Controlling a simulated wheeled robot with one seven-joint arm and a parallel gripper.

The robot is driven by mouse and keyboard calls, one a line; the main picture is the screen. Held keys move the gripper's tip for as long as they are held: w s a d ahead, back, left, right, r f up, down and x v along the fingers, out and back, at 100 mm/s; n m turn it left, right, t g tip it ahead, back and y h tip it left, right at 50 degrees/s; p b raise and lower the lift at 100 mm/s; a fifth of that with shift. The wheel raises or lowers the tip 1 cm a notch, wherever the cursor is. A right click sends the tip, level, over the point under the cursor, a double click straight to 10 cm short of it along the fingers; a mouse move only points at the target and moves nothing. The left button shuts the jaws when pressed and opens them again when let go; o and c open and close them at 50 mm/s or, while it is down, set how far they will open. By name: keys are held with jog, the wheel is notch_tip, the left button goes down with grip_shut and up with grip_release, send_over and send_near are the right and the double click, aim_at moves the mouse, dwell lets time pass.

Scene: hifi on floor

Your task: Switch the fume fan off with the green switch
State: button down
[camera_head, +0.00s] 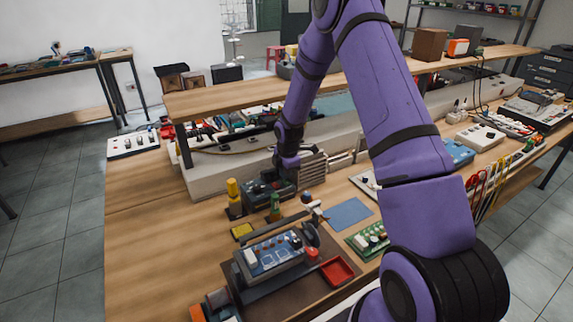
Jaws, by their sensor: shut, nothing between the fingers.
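My purple arm reaches over the bench from the right. Its end, my gripper (283,174), points down just above a dark box-shaped device (262,192) in the middle of the bench. The gripper is shut with nothing in it; whether it touches the device is too small to tell. The fume fan is not clearly identifiable; a grey slatted unit (313,168) stands just right of the gripper.
A yellow bottle (233,192) stands left of the dark device. In front are a blue-faced instrument (270,255), a red tray (337,270) and a blue mat (349,213). A raised shelf (230,99) runs behind.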

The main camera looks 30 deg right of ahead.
jog(key=shift+f, duration=0.45)
jog(key=shift+f, duration=0.2)
jog(key=shift+s, duration=0.75)
jog(key=shift+r, duration=0.1)
